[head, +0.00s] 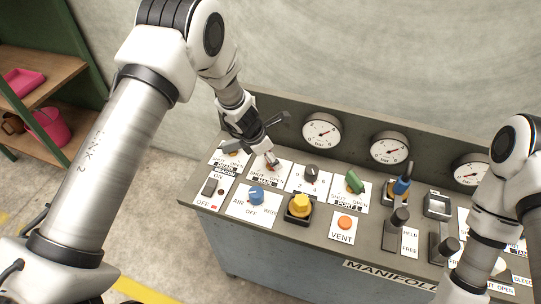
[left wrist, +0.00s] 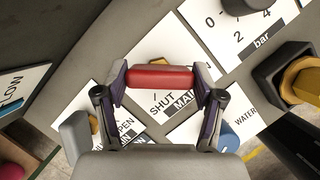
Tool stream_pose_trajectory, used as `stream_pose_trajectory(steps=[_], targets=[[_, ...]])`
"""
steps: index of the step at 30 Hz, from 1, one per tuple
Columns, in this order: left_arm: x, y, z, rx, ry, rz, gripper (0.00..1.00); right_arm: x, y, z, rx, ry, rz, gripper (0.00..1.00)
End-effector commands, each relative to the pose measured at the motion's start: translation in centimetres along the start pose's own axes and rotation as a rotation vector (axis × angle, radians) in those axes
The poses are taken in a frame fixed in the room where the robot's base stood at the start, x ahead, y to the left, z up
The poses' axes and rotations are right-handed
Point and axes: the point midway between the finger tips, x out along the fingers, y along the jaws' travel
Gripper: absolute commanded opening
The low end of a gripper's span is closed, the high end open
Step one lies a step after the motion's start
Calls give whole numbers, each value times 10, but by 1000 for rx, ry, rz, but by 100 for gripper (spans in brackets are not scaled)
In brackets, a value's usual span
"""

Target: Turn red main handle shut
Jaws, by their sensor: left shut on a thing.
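The red main handle (left wrist: 160,77) sits between the two fingers of my left gripper (left wrist: 162,80) in the left wrist view, gripped at its ends. It lies across the white plate marked SHUT and MAIN (left wrist: 172,100); the gripper hides part of that plate. In the head view my left gripper (head: 268,153) is over the MAIN plate (head: 262,178) at the panel's back left, and only a little of the red handle shows. I cannot tell exactly where the handle points relative to SHUT. My right arm shows at the right, but its gripper is not visible.
A green handle (head: 354,182), a grey selector knob (head: 311,172), a blue knob (head: 257,194) and a yellow knob (head: 299,205) stand close by on the panel. Gauges (head: 322,131) line the back. An orange VENT button (head: 345,222) is nearer the front.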

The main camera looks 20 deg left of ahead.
Motion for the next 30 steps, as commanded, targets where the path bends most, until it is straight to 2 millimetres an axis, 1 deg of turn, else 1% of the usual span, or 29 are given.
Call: stream_pose_trajectory(steps=[11, 17, 23, 30], targets=[[2, -1, -2, 9, 3, -6, 34, 0, 0, 0, 0, 0, 0, 40], [2, -1, -2, 60, 4, -28, 34, -4, 0, 0, 0, 0, 0, 40], [1, -1, -1, 169, 3, -74, 34, -11, 0, 0, 0, 0, 0, 40], [3, -1, -2, 364, 3, -155, 34, -13, 0, 0, 0, 0, 0, 40]])
